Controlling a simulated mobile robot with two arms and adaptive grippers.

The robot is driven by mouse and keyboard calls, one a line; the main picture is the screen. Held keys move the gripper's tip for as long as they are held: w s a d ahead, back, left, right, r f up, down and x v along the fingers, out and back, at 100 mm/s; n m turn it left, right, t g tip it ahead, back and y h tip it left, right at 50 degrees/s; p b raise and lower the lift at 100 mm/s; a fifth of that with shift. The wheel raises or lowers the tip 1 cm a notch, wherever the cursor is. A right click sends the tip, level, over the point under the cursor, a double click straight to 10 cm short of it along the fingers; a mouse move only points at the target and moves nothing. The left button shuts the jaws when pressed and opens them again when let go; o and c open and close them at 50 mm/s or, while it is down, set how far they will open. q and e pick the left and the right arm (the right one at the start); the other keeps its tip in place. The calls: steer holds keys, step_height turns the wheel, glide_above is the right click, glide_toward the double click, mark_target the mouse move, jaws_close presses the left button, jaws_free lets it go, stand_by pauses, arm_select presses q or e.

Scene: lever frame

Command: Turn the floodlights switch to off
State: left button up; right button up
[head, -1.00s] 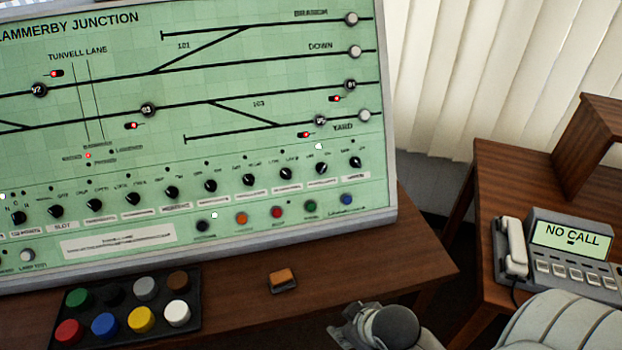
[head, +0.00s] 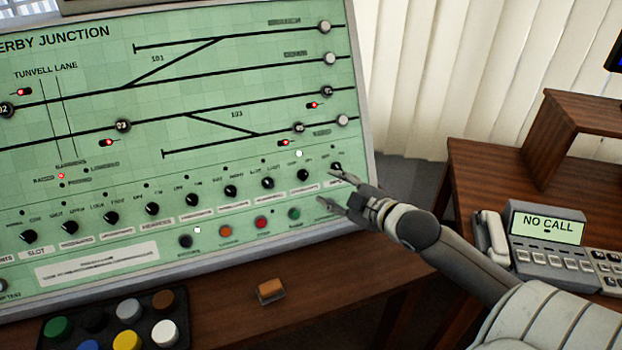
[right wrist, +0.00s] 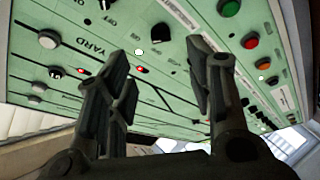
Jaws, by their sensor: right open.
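A row of black rotary knobs runs along the lower part of the green panel (head: 210,150). The labels under them are too small to read, so I cannot tell which is the floodlights switch. My right gripper (head: 332,187) is open and empty in front of the rightmost knob (head: 336,167), overlapping its label area. In the right wrist view a black knob (right wrist: 160,32) shows beyond the gap between the open fingers (right wrist: 158,55), apparently untouched. Another knob (right wrist: 105,4) with ON and OFF marks is at the top edge. My left gripper is not in view.
Coloured push buttons (head: 262,223) line the panel below the knobs. A black box with coloured buttons (head: 100,330) and a small orange-topped block (head: 270,291) sit on the wooden desk. A telephone (head: 545,235) stands on the right-hand desk.

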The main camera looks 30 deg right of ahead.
mark_target(303, 175)
steer(key=x, duration=1)
steer(key=shift+s+p, duration=0.1)
steer(key=shift+p, duration=0.2)
